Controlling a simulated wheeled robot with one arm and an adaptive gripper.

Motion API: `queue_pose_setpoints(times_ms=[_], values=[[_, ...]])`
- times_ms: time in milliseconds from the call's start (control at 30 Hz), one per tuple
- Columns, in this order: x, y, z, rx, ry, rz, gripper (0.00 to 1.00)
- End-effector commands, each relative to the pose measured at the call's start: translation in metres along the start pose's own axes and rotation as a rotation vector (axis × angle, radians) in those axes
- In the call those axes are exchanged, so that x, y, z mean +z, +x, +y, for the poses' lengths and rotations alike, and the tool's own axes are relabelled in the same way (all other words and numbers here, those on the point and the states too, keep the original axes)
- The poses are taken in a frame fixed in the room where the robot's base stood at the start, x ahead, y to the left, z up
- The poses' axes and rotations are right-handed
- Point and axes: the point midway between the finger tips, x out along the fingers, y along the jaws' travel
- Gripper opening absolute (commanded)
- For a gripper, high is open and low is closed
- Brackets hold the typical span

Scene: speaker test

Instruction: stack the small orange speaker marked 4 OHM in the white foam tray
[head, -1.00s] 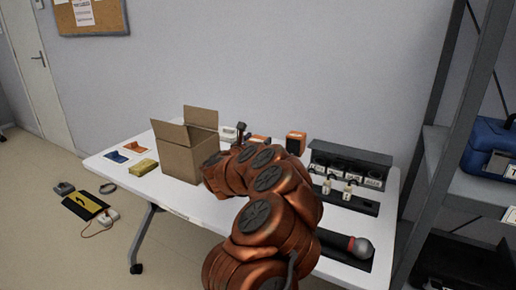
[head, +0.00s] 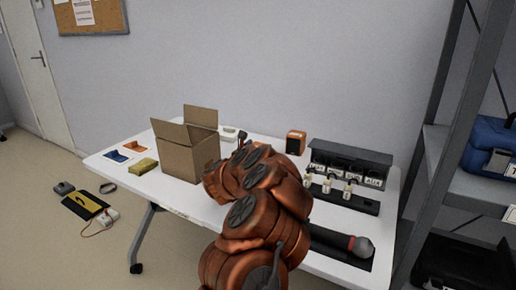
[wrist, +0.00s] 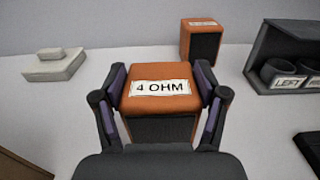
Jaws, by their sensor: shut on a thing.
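The small orange speaker marked 4 OHM (wrist: 160,101) sits between the two fingers of my gripper (wrist: 161,76) in the wrist view. The fingers are shut on its sides, and its label faces up toward the camera. Its underside is hidden, so I cannot tell whether it touches the table. In the head view my arm hides it. A white object (wrist: 54,66) with a smaller raised part lies to the left, behind the speaker; it also shows in the head view (head: 229,133). I cannot tell whether this is the foam tray.
Another orange speaker (wrist: 201,42) stands behind, also in the head view (head: 296,142). An open cardboard box (head: 190,152) stands left of my arm. A black rack with labelled cups (head: 350,162), a strip with white pieces (head: 340,194) and a microphone (head: 342,240) are on the right.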

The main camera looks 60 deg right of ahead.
Motion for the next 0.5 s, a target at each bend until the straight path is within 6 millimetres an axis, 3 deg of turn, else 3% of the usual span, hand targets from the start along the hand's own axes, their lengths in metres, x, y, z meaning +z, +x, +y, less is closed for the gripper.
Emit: queue_pose_setpoints(times_ms=[67,100,333,500], values=[[-0.0011,0.0001,0.0001,0.000,0.001,-0.003,0.09],[-0.0015,0.0001,-0.0002,-0.001,0.001,-0.001,0.73],[-0.0009,0.0001,-0.0001,0.000,0.000,-0.001,0.97],[-0.0012,0.0001,0.0000,0.000,0.000,0.000,0.97]])
